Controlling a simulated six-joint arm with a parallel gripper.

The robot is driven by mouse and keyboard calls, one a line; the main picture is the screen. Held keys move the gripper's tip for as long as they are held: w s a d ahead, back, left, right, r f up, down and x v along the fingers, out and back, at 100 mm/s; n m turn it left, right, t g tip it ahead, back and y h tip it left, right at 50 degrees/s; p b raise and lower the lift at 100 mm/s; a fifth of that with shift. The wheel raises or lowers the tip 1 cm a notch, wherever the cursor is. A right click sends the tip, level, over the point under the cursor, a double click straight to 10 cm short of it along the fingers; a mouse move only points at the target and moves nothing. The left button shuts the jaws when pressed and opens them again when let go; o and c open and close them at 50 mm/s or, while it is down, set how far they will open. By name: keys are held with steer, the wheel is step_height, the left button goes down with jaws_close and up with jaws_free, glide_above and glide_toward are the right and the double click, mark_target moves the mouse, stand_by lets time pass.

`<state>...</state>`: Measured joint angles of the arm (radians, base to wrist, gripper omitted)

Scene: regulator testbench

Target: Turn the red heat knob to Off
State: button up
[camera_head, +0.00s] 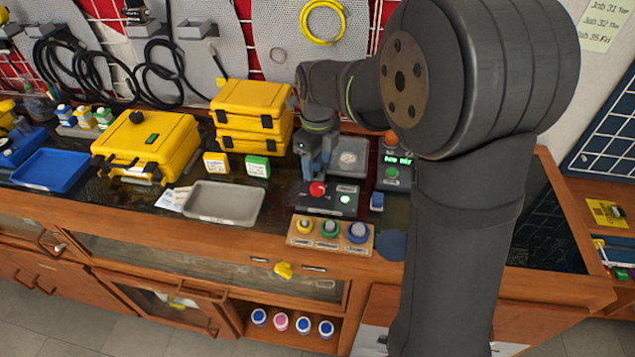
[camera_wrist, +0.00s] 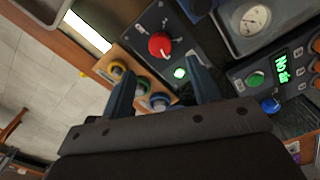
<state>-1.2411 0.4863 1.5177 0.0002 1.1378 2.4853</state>
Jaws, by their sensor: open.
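The red heat knob (camera_head: 317,188) sits on a dark panel (camera_head: 326,206) at the bench's front, beside a lit green lamp (camera_head: 345,199). In the wrist view the red knob (camera_wrist: 159,44) shows a pale pointer mark, with small white marks around it; I cannot read its setting. My gripper (camera_head: 312,170) is over the back of the panel, close to the knob. In the wrist view my gripper (camera_wrist: 163,62) is open and empty, its fingers spread on either side of the knob's line of sight. I cannot tell any contact.
A wooden block with yellow, green and blue knobs (camera_head: 330,233) is in front of the panel. A gauge box (camera_head: 350,158) stands behind, and a unit with a green display (camera_head: 397,160) stands right. A grey tray (camera_head: 222,204) and yellow cases (camera_head: 150,140) are left.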

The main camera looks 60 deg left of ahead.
mark_target(317, 187)
step_height(317, 187, down, 8)
steer(key=shift+r, duration=0.25)
steer(key=c, duration=1)
